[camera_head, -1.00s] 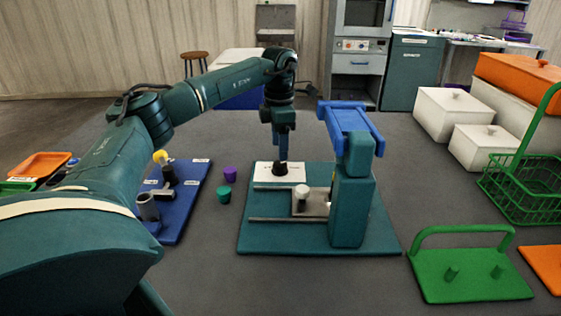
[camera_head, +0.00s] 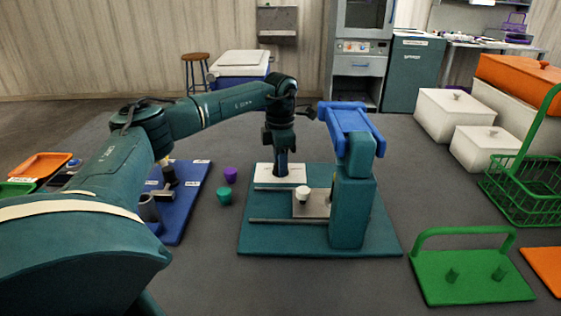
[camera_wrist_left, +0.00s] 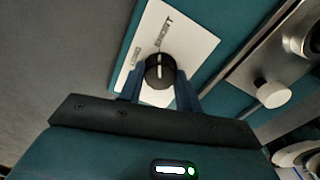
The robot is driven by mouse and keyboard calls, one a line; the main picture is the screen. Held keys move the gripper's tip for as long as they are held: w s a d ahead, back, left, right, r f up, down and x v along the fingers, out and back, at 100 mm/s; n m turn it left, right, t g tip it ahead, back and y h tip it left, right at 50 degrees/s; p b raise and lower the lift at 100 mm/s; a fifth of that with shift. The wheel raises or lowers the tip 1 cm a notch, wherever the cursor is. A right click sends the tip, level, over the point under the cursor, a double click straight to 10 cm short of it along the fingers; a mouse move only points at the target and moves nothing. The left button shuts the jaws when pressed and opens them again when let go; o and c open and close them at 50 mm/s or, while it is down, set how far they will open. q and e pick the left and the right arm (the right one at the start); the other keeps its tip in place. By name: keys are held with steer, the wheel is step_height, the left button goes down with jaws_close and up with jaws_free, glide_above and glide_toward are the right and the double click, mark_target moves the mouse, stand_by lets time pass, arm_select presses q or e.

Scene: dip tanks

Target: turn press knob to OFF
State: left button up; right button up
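The press (camera_head: 352,210) is a teal column with a blue top on a teal base. In the left wrist view the knob (camera_wrist_left: 159,72) shows a white pointer line, pointing roughly up the picture. One label on the plate appears to read SHORT; another at its left edge is unclear. My left gripper (camera_head: 281,172) is lowered over the knob, one blue finger on either side; whether they touch it is unclear. My right gripper is out of view.
A white-topped knob (camera_head: 303,193) stands on a metal slide beside the plate. Purple (camera_head: 230,174) and teal (camera_head: 224,196) cups stand left of the base. A blue board (camera_head: 190,190) is farther left. A green rack (camera_head: 470,275) and basket (camera_head: 522,190) are right.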

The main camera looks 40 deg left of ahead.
arm_select(q)
steer(key=c, duration=0.4)
steer(key=shift+c, duration=0.2)
